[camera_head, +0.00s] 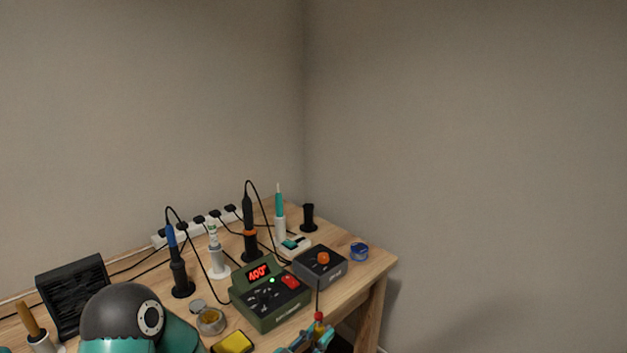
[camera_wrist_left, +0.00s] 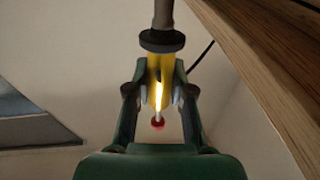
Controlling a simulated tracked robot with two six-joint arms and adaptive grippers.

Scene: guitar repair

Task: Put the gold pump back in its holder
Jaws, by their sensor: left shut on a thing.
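The gold pump (camera_wrist_left: 155,72) shows in the left wrist view, with a black collar, a grey end at the top of the picture and a red knob at the other end. My left gripper (camera_wrist_left: 160,88) is shut on its gold body. In the head view my left gripper (camera_head: 312,338) is low in the picture by the table's front edge, with the red knob of the pump (camera_head: 318,316) just above it; the gold body is mostly hidden there. An empty-looking black upright cup (camera_head: 308,217), which may be the holder, stands at the table's back right. My right gripper is not in view.
The wooden table (camera_head: 372,268) carries a green station (camera_head: 270,298), a dark grey box with an orange knob (camera_head: 321,264), several upright tools in stands, and a blue roll (camera_head: 359,251). Cables run to a white power strip (camera_head: 200,226). The table's edge (camera_wrist_left: 255,75) is close to the pump.

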